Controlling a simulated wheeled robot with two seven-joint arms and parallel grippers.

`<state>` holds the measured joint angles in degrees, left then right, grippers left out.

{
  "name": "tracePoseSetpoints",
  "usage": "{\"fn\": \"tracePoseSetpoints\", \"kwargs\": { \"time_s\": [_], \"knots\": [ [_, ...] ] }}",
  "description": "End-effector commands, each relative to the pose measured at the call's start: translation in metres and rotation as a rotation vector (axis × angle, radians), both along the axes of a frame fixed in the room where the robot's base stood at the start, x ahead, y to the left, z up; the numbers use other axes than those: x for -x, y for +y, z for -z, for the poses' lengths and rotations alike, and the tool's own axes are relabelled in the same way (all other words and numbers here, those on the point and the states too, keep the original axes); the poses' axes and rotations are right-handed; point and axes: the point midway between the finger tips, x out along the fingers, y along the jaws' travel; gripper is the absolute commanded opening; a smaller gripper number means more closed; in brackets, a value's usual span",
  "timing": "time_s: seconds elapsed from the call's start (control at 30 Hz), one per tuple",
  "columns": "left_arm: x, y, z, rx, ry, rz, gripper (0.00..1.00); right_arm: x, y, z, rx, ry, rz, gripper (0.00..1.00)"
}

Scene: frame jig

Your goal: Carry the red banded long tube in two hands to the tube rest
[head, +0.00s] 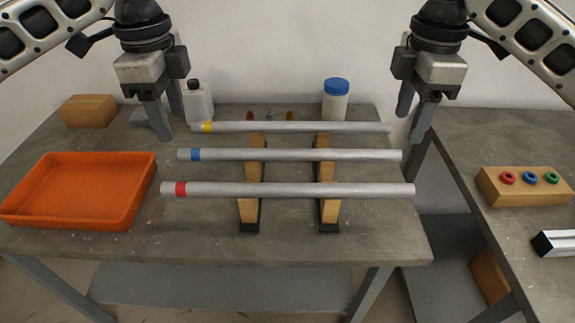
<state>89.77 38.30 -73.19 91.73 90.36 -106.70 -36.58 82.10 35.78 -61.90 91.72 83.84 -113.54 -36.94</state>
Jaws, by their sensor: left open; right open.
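The red banded long tube (290,189) is a grey metal tube with a red band near its left end. It lies level across two wooden supports, the left support (248,211) and the right support (328,211), nearest the table's front edge. My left gripper (171,127) is open and empty, above and behind the tubes' left ends. My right gripper (409,128) is open and empty, near the right end of the rearmost tube. Neither gripper touches the red banded tube. I cannot tell which thing is the tube rest.
A blue banded tube (300,155) and a yellow banded tube (290,127) lie behind on the same supports. An orange tray (80,190) is at left. Bottles (197,103) (336,102) stand behind. The right table holds a ring block (525,187) and a metal profile (556,243).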

Motion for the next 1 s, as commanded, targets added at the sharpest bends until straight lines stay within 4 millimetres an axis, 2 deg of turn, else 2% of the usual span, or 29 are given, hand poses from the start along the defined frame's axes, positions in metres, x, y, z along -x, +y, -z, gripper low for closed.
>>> {"fn": "tracePoseSetpoints", "kwargs": {
  "time_s": [0.33,0.47,0.67,1.0],
  "knots": [
    [0.0,0.0,0.0,0.0,0.0,-0.001,0.51,0.0,0.0,0.0,0.0,0.0,0.0,0.51],
    [0.0,0.001,0.007,-0.001,0.001,-0.001,0.51,0.0,0.0,0.007,0.001,0.001,0.001,0.51],
    [0.001,0.001,0.037,-0.002,0.004,-0.002,0.51,0.0,0.0,0.037,0.002,0.002,0.001,0.51],
    [0.001,0.001,0.105,-0.001,0.004,-0.002,0.51,0.001,0.0,0.105,0.001,0.002,0.001,0.51]
  ]
}}
